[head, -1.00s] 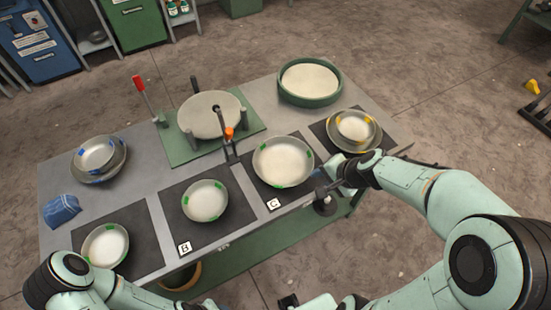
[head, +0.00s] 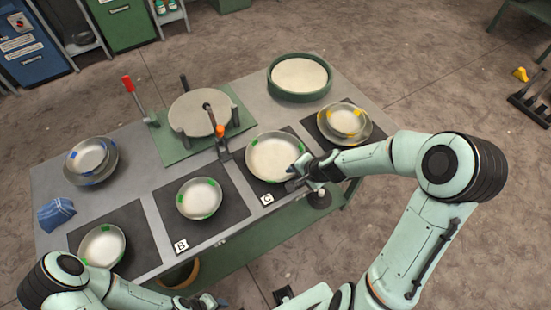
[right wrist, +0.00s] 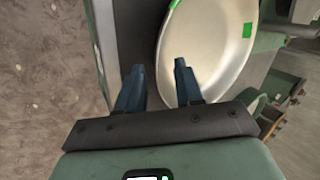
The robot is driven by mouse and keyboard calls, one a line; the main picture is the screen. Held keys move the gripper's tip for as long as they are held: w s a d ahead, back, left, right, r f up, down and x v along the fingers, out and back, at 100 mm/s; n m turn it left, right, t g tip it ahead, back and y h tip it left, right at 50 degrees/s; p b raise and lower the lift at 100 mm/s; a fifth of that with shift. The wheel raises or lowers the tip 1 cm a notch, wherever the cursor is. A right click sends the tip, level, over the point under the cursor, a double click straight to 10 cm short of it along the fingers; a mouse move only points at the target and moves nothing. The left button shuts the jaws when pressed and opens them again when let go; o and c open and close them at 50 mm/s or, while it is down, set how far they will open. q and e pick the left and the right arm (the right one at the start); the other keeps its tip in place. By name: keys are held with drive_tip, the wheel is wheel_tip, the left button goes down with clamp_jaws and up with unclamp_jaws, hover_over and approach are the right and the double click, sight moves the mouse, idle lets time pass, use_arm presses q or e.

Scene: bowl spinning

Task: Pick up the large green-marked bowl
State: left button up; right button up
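The large green-marked bowl (head: 272,160) sits upright on the dark mat labelled C. My right gripper (head: 298,180) is at its near right rim and hides a little of that edge. In the right wrist view my gripper (right wrist: 159,78) is open, its two blue fingers apart. The pale bowl (right wrist: 205,45) lies ahead, its rim edge lined up between the fingertips; I cannot tell whether they touch. Two smaller green-marked bowls stand on the mats to the left, one on B (head: 199,199) and one farther left (head: 102,246). My left gripper (head: 205,302) is small at the bottom edge.
Nested yellow-marked bowls (head: 345,121) stand close on the right. A round stone wheel (head: 197,112) on a green base and an orange-tipped tool (head: 221,140) are behind. A green round tray (head: 300,77) is at the back. Blue-marked bowls (head: 90,158) and a blue cloth (head: 56,213) are left.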

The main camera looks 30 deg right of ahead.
drive_tip(key=shift+x, duration=1.05)
clamp_jaws()
drive_tip(key=shift+r, duration=0.2)
